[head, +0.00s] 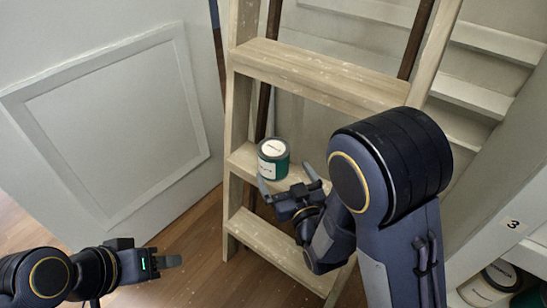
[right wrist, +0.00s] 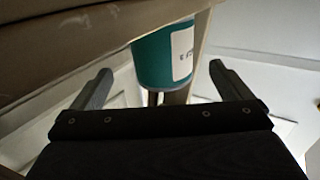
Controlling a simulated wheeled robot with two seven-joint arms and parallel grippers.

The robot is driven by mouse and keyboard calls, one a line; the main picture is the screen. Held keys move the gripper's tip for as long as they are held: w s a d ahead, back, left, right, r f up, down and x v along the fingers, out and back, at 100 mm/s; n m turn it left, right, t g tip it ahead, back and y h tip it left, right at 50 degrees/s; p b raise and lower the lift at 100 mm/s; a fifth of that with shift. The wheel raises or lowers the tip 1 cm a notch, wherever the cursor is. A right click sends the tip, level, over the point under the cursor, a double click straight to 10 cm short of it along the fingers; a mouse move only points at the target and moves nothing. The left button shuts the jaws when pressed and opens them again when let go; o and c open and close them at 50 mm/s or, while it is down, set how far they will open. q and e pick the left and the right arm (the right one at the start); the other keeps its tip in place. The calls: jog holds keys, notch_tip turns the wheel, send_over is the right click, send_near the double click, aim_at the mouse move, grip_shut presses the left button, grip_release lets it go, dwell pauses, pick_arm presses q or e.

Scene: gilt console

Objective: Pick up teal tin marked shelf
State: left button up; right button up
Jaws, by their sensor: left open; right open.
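A teal tin (head: 274,168) with a white lid and a white label stands upright on a wooden ladder step (head: 243,158). The label writing is too small to read. My right gripper (head: 288,179) is open, just in front of the tin and slightly to its right, with its fingers pointing toward it. In the right wrist view the tin (right wrist: 153,62) shows beyond and between the open fingers (right wrist: 160,72), with nothing between them; its top is hidden by a pale board edge. My left gripper (head: 172,261) is open and empty at the lower left, far from the tin.
The wooden ladder (head: 240,100) has steps above and below the tin. A white panelled door (head: 120,120) stands at left. More tins (head: 488,288) sit at the lower right, by a "3" tag (head: 512,223). Wooden floor (head: 195,240) is clear between door and ladder.

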aim_at(274, 155)
jog(key=x, duration=0.7)
jog(key=shift+a+r+b, duration=0.15)
jog(key=shift+a+b, duration=0.05)
jog(key=shift+b, duration=0.1)
jog(key=shift+c, duration=0.5)
jog(key=c, duration=1.2)
jog(key=shift+r, duration=0.1)
jog(key=shift+c, duration=0.9)
